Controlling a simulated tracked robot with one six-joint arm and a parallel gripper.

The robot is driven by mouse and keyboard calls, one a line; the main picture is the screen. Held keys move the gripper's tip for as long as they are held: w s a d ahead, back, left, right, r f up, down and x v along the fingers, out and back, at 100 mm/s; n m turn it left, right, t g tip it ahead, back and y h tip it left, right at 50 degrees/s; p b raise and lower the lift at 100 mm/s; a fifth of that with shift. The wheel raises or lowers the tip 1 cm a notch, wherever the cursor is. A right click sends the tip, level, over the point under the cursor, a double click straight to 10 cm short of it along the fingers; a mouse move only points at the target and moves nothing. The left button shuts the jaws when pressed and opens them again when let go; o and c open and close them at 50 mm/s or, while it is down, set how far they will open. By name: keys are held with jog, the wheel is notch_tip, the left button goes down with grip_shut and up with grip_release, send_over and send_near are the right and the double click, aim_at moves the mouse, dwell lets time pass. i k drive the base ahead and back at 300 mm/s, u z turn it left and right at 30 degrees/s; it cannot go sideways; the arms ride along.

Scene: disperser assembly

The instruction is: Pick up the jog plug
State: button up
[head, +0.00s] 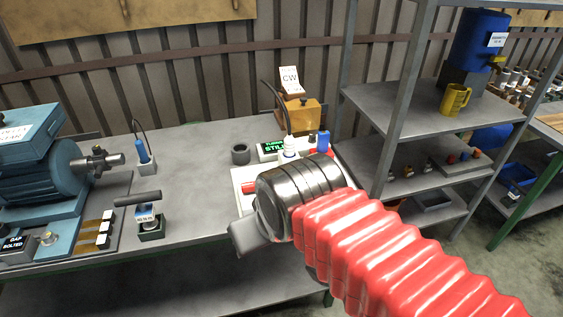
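Two corded plugs stand on the grey bench, and I cannot tell which is the jog plug. One is a white plug (290,146) with a black cord looping up towards the wooden box marked CW (299,112). The other is a blue plug (143,152) with a dark cord, upright in a small grey holder. My gripper (247,236) shows only as a grey part at the bench's front edge, below and left of the white plug. My dark wrist and red arm hide the rest, so its opening is not visible. Both plugs are apart from it.
A small display (272,150), a dark ring (240,154) and a blue cylinder (323,141) are near the white plug. A blue motor (45,175) fills the bench's left. A metal shelf (425,110) with a yellow mug (455,99) stands right. The bench middle is fairly clear.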

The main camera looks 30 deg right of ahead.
aim_at(290, 141)
jog(key=u, duration=0.3)
jog(key=k, duration=0.7)
jog(key=u, duration=0.4)
jog(key=i, duration=1.3)
jog(key=z, duration=0.6)
